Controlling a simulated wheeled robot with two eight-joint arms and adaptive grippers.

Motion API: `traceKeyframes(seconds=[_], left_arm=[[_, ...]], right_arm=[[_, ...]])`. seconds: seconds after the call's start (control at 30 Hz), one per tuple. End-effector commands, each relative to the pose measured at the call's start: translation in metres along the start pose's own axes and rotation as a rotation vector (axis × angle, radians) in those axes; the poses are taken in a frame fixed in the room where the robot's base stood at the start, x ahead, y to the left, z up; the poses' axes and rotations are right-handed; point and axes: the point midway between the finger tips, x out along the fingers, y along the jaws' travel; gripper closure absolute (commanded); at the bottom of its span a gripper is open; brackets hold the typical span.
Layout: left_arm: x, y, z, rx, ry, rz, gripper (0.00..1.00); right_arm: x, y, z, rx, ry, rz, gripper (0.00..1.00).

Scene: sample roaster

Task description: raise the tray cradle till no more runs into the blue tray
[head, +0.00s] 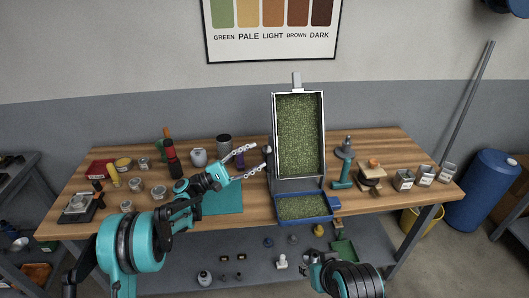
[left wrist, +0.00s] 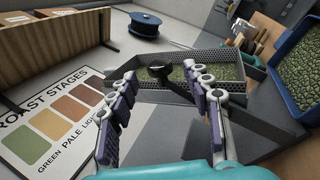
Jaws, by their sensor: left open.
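The tray cradle (head: 323,140) stands steeply tilted on the bench, a framed metal tray full of green beans. The blue tray (head: 305,221) sits below its lower end and holds a layer of green beans. In the left wrist view the cradle (left wrist: 150,94) is ahead and the blue tray (left wrist: 288,92) is at the right edge. A dark knob (left wrist: 160,73) on the cradle's side shows between my left fingers. My left gripper (head: 257,156) is open beside the cradle's left side, holding nothing. My right gripper (head: 312,260) is low in front of the bench; its fingers are unclear.
A teal mat (head: 222,203) lies left of the blue tray. Jars, a grinder and cups crowd the bench's left part. A teal-handled tool (head: 344,165), a wooden-based device (head: 371,176) and several small jars stand at right. A shelf below holds small items.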

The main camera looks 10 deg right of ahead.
Motion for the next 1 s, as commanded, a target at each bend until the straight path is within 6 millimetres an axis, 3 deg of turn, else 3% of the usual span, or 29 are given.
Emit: traceKeyframes(seconds=[0.2,0.4,1.0], left_arm=[[-0.046,0.000,-0.001,0.001,0.002,0.001,0.50],[-0.067,0.000,-0.001,0.000,0.001,0.000,0.50],[-0.065,0.001,0.004,0.012,0.024,-0.028,0.50]], right_arm=[[0.000,0.000,0.000,0.000,0.000,0.000,0.60],[0.000,0.000,0.000,0.000,0.000,0.000,0.60],[0.000,0.000,0.000,0.000,0.000,0.000,0.60]])
